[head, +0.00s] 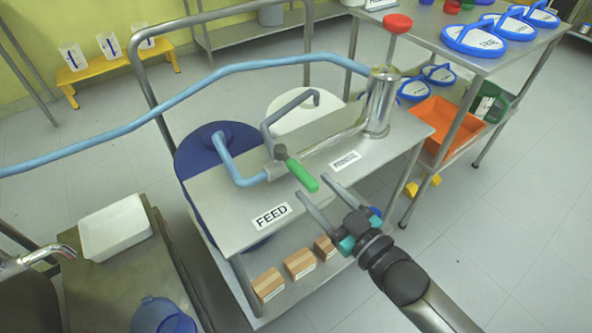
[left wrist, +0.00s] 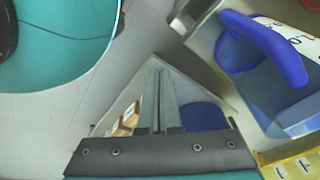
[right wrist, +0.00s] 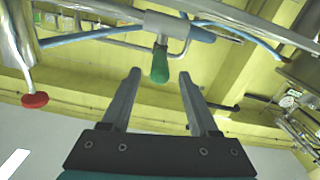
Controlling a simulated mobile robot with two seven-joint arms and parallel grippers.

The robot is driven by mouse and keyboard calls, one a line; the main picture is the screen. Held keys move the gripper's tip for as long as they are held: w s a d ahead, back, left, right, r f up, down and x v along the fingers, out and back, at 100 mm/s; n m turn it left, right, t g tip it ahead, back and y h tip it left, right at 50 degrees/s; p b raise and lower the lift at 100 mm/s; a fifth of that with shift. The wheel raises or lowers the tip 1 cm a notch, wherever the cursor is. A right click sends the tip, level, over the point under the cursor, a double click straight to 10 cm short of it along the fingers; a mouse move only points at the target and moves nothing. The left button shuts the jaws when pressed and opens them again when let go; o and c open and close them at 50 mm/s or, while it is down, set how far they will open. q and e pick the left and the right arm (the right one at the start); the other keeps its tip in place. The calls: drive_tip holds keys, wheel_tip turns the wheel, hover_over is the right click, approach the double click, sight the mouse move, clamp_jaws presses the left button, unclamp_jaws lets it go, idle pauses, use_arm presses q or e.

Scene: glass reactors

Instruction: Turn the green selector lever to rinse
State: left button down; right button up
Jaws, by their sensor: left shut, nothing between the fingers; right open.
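The green selector lever (head: 303,175) sticks out from a valve (head: 278,155) on the pipes above a steel trolley top. In the head view it slants down and right, between the FEED label (head: 272,215) and a second label (head: 346,160) too small to read surely. My right gripper (head: 313,184) is open, its fingertips either side of the lever's end in the picture. In the right wrist view, the lever (right wrist: 160,65) shows between and just beyond the fingertips (right wrist: 160,76); I see no contact. My left gripper (left wrist: 158,68) is shut and empty, shown only in the left wrist view.
A blue hose (head: 190,88) runs to a steel cylinder with a red knob (head: 398,23) at the trolley's back right. A blue pipe (head: 232,165) bends beside the valve. Boxes (head: 300,263) sit on the lower shelf. An orange bin (head: 440,125) stands right.

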sight(293, 165)
drive_tip(key=b+x, duration=0.1)
drive_tip(key=x, duration=0.5)
drive_tip(key=shift+b, duration=0.3)
use_arm(q)
drive_tip(key=shift+w+d+r, duration=0.35)
drive_tip(key=shift+w+r, duration=0.05)
drive_tip(key=shift+r, duration=0.3)
drive_tip(key=shift+w+d+r, duration=0.35)
drive_tip(key=shift+r, duration=0.3)
drive_tip(key=shift+w+d+r, duration=0.35)
drive_tip(key=shift+w+r, duration=0.05)
drive_tip(key=shift+r, duration=0.3)
use_arm(e)
drive_tip(key=shift+x, duration=0.85)
clamp_jaws()
